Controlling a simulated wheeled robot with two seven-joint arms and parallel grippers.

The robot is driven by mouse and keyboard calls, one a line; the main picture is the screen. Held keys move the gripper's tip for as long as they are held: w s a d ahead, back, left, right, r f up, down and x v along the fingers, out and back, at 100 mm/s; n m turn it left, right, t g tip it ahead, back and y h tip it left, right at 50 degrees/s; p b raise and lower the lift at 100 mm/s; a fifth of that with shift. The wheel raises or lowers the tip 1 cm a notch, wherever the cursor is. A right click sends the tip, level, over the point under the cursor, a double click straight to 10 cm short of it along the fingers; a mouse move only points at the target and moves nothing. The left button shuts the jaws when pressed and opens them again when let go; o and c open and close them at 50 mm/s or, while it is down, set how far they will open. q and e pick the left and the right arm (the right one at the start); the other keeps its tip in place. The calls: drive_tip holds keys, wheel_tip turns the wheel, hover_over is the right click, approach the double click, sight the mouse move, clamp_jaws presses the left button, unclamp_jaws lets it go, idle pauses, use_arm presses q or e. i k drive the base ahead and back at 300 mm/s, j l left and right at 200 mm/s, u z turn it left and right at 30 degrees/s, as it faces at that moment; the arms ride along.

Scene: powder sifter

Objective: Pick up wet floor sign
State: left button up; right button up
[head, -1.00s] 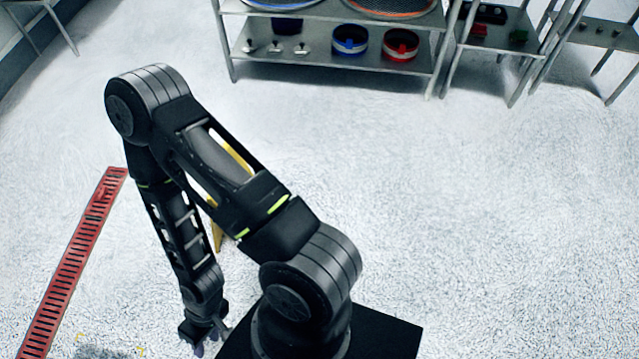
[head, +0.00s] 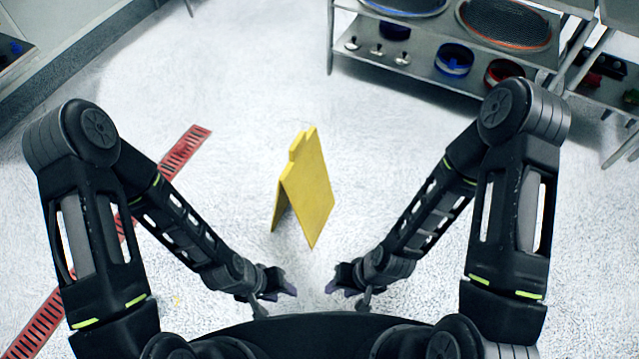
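The yellow wet floor sign (head: 308,190) stands upright on the floor ahead of me, folded out like a tent, with a small tab at its top. My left gripper (head: 287,283) is low in front of the sign, slightly left of it, and apart from it. My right gripper (head: 335,284) is low in front and slightly right of the sign, also apart from it. Both grippers are small and dark here, and their finger gaps are hard to make out. Nothing shows in either one.
A metal shelf (head: 420,75) with blue and red round containers and sieves stands at the back right. A red floor grate (head: 185,150) runs diagonally along the left. The floor around the sign is clear.

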sight(305, 182)
drive_tip(key=i+l+z, duration=0.2)
drive_tip(key=i+l, duration=0.25)
drive_tip(key=i+l+z, duration=0.25)
drive_tip(key=i, duration=0.4)
